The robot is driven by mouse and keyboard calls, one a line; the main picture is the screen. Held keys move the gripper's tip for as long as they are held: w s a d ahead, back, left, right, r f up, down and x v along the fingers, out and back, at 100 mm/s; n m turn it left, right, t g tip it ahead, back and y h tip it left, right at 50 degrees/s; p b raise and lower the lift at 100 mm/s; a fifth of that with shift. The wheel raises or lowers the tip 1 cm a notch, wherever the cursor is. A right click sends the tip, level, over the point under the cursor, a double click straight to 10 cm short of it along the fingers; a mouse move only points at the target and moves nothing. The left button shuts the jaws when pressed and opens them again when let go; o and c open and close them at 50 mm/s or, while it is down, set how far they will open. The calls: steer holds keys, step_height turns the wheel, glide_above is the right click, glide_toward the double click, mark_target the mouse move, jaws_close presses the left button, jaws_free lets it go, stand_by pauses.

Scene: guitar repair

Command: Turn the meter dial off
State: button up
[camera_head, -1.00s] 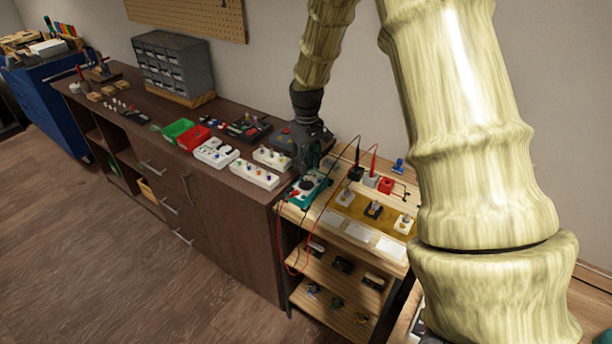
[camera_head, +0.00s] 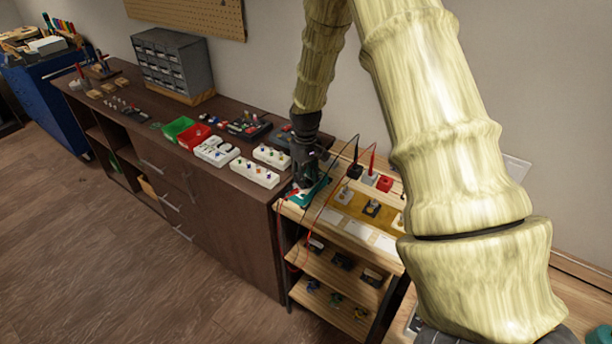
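The meter (camera_head: 318,194) is a teal-edged device lying at the left end of the wooden shelf top, with red and black leads running from it. My gripper (camera_head: 303,183) is dark and points down right over the meter, at or just above its face. The gripper covers the dial, so I cannot see the dial or its setting. I cannot tell whether the fingers touch the dial, or whether they are open or shut.
White blocks with knobs (camera_head: 255,172) sit on the brown cabinet (camera_head: 225,225) left of the meter. A black block (camera_head: 354,172) and a red block (camera_head: 384,183) with probes stand behind right. Switch parts on a tan board (camera_head: 356,207) lie to the right.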

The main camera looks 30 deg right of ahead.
jaws_close()
steer(key=shift+m, duration=0.4)
steer(key=m, duration=0.6)
steer(key=shift+m+p, duration=0.3)
steer(key=m, duration=0.6)
steer(key=shift+p, duration=0.35)
steer(key=shift+m, duration=0.3)
steer(key=shift+o, duration=0.5)
jaws_free()
